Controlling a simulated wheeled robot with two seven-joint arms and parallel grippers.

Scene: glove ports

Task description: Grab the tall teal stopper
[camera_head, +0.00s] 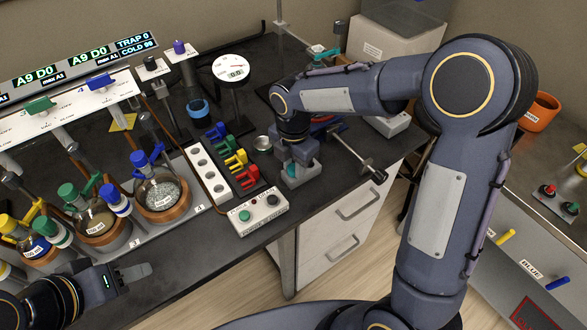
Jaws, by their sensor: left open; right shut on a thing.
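My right gripper (299,158) points down near the front edge of the black bench, right of the control box. It is shut on a small teal piece (291,171), which seems to be the teal stopper; the fingers and wrist hide most of it, so its height cannot be told. A pale grey block shows just below the fingers; whether it touches the teal piece cannot be told. My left gripper (135,270) is open and empty at the lower left, in front of the flask row.
Flasks with coloured stoppers (138,158) stand in a row at the left. A white strip with holes (208,175), coloured clips (236,160) and a control box (259,212) lie mid-bench. A metal rod (358,155) sticks out right of my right gripper. The floor in front is clear.

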